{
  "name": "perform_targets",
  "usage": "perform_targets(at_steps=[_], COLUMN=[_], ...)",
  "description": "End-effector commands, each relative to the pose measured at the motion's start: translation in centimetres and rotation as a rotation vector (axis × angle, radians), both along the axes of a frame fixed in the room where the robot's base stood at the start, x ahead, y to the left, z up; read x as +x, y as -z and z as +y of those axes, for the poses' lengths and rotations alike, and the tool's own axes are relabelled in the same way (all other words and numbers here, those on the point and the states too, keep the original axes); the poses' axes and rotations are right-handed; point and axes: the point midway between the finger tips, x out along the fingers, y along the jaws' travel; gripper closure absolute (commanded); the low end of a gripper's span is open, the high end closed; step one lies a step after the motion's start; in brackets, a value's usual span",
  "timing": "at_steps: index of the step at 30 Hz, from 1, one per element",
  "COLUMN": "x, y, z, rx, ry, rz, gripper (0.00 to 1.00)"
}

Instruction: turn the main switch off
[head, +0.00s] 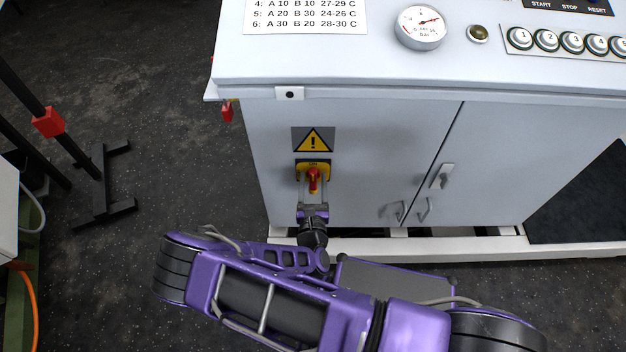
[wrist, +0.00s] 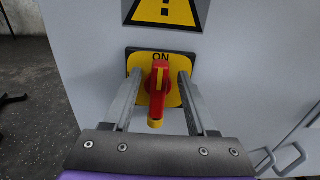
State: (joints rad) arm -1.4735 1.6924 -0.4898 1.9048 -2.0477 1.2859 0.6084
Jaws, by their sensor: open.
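The main switch is a red rotary handle (head: 314,180) on a yellow plate marked ON, on the front of the grey cabinet (head: 365,140). In the wrist view the red handle (wrist: 159,88) stands upright, its yellow end pointing down. My gripper (head: 313,192) is in front of the switch. In the wrist view my gripper (wrist: 160,85) is open, with one finger on each side of the handle. I see gaps between the handle and both fingers. The lower part of the switch plate is partly hidden by my gripper in the head view.
A yellow warning sign (head: 313,140) is just above the switch. Door handles (head: 442,176) stick out to the right. A black stand (head: 100,190) is on the floor at left. A pale base rail (head: 450,246) runs below the cabinet.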

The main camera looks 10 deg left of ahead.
Motion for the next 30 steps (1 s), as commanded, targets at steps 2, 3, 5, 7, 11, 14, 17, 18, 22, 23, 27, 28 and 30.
perform_targets(at_steps=[2, 3, 5, 7, 11, 14, 17, 18, 22, 23, 27, 28, 30], x=[0.46, 0.58, 0.67, 0.69, 0.67, 0.66, 0.65, 0.65, 0.64, 0.64, 0.63, 0.63, 0.63], y=[0.01, 0.0, -0.01, -0.02, -0.03, -0.03, -0.03, -0.03, -0.03, -0.03, -0.03, -0.03, -0.03], z=[0.09, 0.13, 0.17, 0.18, 0.17, 0.17, 0.17, 0.17, 0.16, 0.16, 0.16, 0.16, 0.17], rx=[0.0, 0.0, 0.0, 0.0, 0.0, 0.0, 0.0, 0.0, 0.0, 0.0, 0.0, -0.001, -0.006], ry=[0.001, 0.0, 0.0, 0.0, 0.0, 0.0, 0.0, 0.0, 0.0, 0.0, 0.0, 0.0, 0.0], rz=[-0.001, -0.001, 0.0, 0.0, 0.0, 0.0, 0.0, 0.0, 0.0, 0.0, 0.0, 0.0, -0.001], gripper=[0.43, 0.43, 0.43, 0.43, 0.43, 0.59, 0.77, 0.84, 1.0, 1.0, 1.0, 1.0, 1.0])
